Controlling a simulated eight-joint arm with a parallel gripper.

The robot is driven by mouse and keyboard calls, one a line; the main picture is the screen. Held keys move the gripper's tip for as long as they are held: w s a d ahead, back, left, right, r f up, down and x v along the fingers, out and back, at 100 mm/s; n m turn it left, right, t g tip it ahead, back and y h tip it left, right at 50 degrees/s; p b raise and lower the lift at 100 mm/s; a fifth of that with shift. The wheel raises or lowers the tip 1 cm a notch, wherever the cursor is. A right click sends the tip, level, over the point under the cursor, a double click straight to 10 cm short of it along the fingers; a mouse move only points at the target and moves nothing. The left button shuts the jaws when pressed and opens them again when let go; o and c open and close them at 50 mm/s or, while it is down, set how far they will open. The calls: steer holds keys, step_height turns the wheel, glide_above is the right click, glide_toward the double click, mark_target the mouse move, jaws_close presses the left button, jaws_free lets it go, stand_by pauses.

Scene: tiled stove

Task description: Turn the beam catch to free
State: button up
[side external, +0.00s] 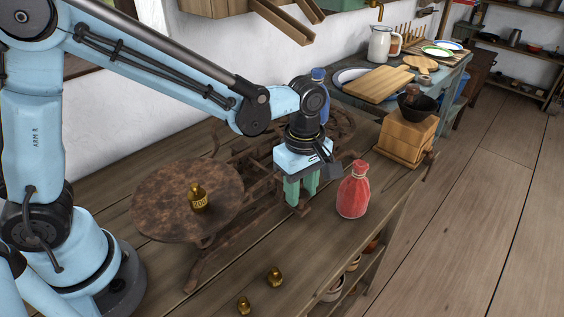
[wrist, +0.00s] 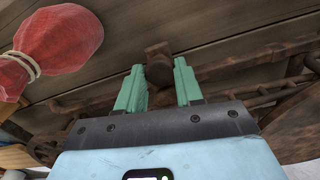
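A rusty brown balance scale stands on the wooden bench, with a round plate (side external: 160,200) at its left. A brass weight (side external: 198,197) sits on that plate. My gripper (side external: 301,196) points down at the front of the scale, its green fingers apart. In the wrist view, a dark brown knob (wrist: 158,66), which looks like the beam catch, lies between the fingertips of my gripper (wrist: 159,74). Only very narrow gaps show on either side of the knob, and I cannot tell whether a finger touches it. The side view mostly hides the knob behind the fingers.
A red tied sack (side external: 354,190) stands close to the right of my gripper; it is also in the wrist view (wrist: 58,38). Two small brass weights (side external: 274,276) (side external: 244,305) stand at the bench front.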

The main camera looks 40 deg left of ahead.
mark_target(301, 194)
steer(key=c, duration=0.4)
steer(key=shift+m, duration=0.8)
steer(key=o, duration=1.1)
steer(key=shift+c, duration=0.2)
steer(key=shift+r, duration=0.1)
step_height(301, 194, up, 12)
